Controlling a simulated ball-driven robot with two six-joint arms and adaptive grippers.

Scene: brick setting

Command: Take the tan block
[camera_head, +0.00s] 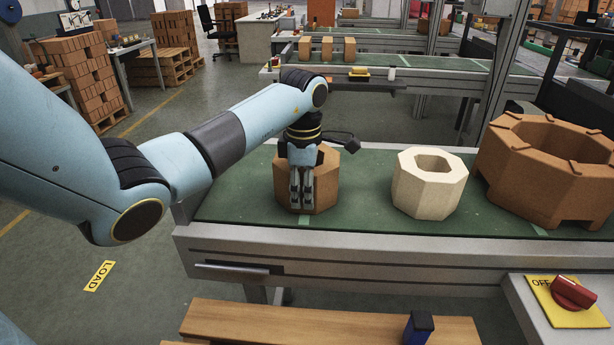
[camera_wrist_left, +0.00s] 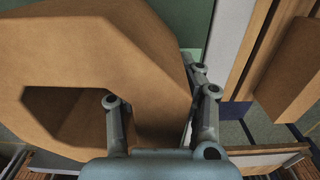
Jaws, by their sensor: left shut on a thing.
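The tan block (camera_head: 327,186) is an octagonal block with a hole, at the left end of the green conveyor belt. My left gripper (camera_head: 302,206) reaches down over its near side and covers part of it. In the left wrist view the block (camera_wrist_left: 60,55) fills the left and middle. The gripper (camera_wrist_left: 160,115) has one finger at the hole and one outside, shut on the wall between them. I cannot tell whether the block is lifted. My right gripper is not in view.
A cream octagonal block (camera_head: 428,183) stands to the right on the belt (camera_head: 366,215). A larger brown octagonal ring (camera_head: 550,170) stands beyond it at the right. A red switch (camera_head: 574,292) on a yellow plate sits at front right. A wooden bench (camera_head: 300,325) lies in front.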

